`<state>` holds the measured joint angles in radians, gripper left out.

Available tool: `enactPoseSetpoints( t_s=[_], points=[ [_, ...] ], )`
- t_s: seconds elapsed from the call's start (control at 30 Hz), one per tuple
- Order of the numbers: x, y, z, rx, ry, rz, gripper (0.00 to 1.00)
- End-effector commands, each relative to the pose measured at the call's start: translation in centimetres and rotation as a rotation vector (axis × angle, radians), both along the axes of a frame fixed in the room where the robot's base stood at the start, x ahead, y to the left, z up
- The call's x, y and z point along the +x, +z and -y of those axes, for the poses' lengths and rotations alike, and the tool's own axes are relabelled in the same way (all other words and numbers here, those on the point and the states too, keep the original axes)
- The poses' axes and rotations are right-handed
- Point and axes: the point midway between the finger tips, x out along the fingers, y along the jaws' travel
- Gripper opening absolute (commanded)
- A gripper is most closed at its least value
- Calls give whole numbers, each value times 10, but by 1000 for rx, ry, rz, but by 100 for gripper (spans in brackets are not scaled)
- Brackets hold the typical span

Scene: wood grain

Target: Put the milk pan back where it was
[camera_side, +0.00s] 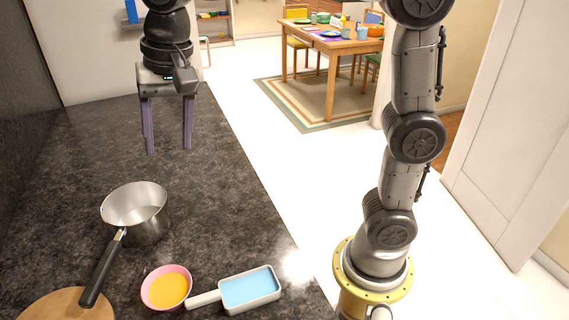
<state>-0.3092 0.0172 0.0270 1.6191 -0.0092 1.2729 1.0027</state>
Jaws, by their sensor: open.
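The milk pan (147,222) is a silver metal pan with a black handle. It stands upright on the dark countertop (222,197) at the left, its handle pointing toward the lower left. The handle's end reaches over the edge of a round wooden board (62,305). My gripper (169,148) hangs above the counter, farther back than the pan. Its two purple fingers point down, spread wide apart with nothing between them. It is clear of the pan.
A pink bowl with orange contents (167,288) stands in front of the pan. A white handled dish with a light blue inside (250,290) lies to its right, near the counter's right edge. A dark wall borders the left. The middle of the counter is bare.

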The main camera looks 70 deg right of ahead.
Motion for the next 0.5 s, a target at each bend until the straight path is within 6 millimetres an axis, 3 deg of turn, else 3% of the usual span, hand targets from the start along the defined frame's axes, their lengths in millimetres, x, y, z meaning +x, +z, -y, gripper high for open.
enactPoseSetpoints(
  t_s=[0.03,0.2,0.4,0.5],
  points=[
    [-20,3,19,-9,50,34,60],
    [-84,-9,65,-71,257,140,60],
    [-152,-44,99,-181,476,243,60],
    [-175,-62,107,-231,557,275,60]
  ],
)
